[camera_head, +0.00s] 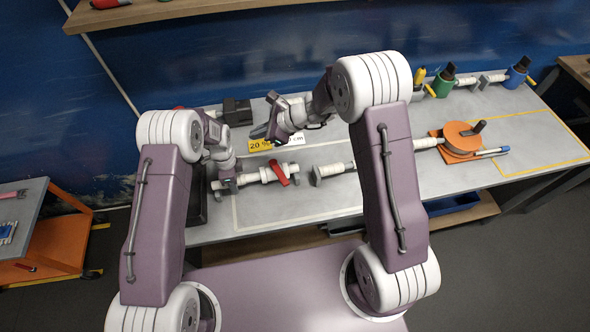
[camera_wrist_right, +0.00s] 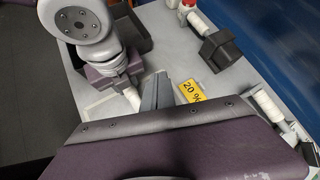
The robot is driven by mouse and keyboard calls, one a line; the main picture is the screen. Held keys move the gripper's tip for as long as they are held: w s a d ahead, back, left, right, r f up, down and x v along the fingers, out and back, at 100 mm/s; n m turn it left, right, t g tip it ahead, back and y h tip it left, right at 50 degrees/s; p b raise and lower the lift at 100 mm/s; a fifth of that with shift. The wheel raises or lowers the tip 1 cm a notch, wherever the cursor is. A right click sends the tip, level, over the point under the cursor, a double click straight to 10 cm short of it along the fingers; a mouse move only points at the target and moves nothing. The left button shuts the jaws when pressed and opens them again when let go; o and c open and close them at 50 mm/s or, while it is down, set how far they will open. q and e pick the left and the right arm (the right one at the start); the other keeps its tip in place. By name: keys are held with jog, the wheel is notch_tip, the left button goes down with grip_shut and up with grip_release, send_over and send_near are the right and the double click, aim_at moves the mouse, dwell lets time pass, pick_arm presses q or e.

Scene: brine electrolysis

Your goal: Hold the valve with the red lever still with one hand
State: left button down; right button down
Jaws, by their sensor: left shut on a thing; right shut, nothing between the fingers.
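The valve with the red lever (camera_head: 265,175) is a white pipe piece lying along the front left of the grey table in the head view. Its red lever (camera_head: 280,172) sits right of its middle. My left gripper (camera_head: 226,185) is shut on the valve's left end; its fingers hide part of that end. In the right wrist view my left gripper (camera_wrist_right: 117,76) shows at the upper left, by a white pipe end (camera_wrist_right: 131,98). My right gripper (camera_head: 269,128) is shut and empty, above the table behind the valve. Its fingers show in the wrist view (camera_wrist_right: 157,92).
Another white pipe piece (camera_head: 333,169) lies right of the valve, apart from it. A yellow "20" label (camera_head: 260,145) lies behind the valve. An orange round device (camera_head: 462,139) stands further right. Green (camera_head: 443,85) and blue (camera_head: 516,74) fittings stand at the back right.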

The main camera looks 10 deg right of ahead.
aim_at(279, 172)
jog(key=s+d+n+g+h, duration=0.25)
jog(key=d+n+g, duration=0.2)
jog(key=d, duration=0.35)
jog(key=s+d+n+g+h, duration=0.25)
jog(key=d+n, duration=0.25)
jog(key=d, duration=0.4)
jog(key=s+a+f, duration=0.4)
jog(key=a+f, duration=0.3)
jog(key=f, duration=0.2)
jog(key=shift+f+y, duration=0.2)
jog(key=shift+y, duration=0.1)
jog(key=shift+s+m, duration=0.1)
jog(key=shift+m, duration=0.25)
